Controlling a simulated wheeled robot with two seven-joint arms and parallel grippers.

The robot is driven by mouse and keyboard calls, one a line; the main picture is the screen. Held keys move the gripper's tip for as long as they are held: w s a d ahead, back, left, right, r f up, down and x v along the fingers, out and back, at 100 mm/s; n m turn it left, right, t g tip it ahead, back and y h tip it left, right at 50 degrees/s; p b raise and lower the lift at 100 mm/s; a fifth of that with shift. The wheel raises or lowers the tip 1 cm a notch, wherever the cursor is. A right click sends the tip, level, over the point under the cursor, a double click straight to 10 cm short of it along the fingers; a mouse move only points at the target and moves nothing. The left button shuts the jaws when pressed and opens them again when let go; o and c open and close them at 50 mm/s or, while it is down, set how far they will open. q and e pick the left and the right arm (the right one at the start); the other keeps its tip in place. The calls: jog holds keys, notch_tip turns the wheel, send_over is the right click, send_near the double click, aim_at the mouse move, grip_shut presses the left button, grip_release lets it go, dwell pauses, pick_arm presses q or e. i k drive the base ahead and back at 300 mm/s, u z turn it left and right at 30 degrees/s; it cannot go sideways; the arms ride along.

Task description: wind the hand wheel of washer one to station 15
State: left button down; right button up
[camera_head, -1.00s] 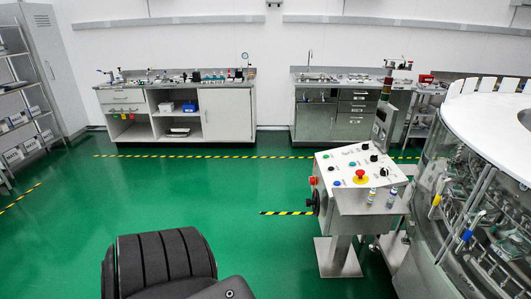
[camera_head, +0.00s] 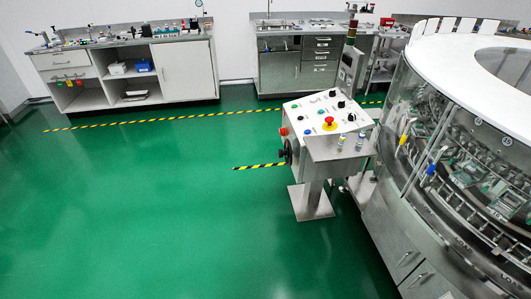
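A large round washer (camera_head: 405,225) with clear panels and a white top ring stands at the right in the head view. A control console (camera_head: 318,118) on a pedestal stands at its left side, with a red mushroom button on a yellow base and several other knobs. A dark hand wheel (camera_head: 288,152) is on the left side of the console, seen nearly edge-on. Its station marking cannot be read. Neither of my grippers is in view.
Green floor (camera_head: 150,220) is open in front and to the left of the console. Yellow-black tape (camera_head: 258,166) lies on the floor at the console's left. A white workbench (camera_head: 190,70) and a steel cabinet (camera_head: 280,68) line the back wall.

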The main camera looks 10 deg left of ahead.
aim_at(288, 152)
jog(key=z, duration=0.95)
jog(key=k, duration=0.45)
jog(key=u, duration=1.4)
jog(key=i, duration=0.95)
jog(key=z, duration=0.9)
jog(key=i, duration=0.8)
jog(key=z, duration=0.9)
